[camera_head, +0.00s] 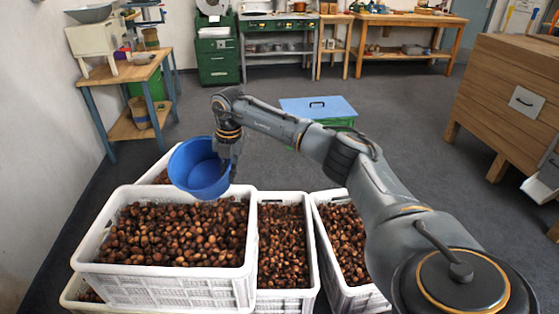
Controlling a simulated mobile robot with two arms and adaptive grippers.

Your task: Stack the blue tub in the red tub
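The blue tub (200,168) hangs tilted above the back left of the chestnut crates, its open side partly facing me. My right gripper (229,160) is at the tub's right rim and appears shut on it; its fingertips are partly hidden against the tub. My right arm reaches in from the lower right. My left gripper is not in view. I cannot make out a red tub anywhere in this view.
White crates full of chestnuts stand below: a raised one (165,273) at left, others in the middle (285,301) and right (358,300). A blue-lidded green box (318,107) stands behind. A wooden cabinet (510,95) is at right, a workbench (125,72) at left. Grey floor between is clear.

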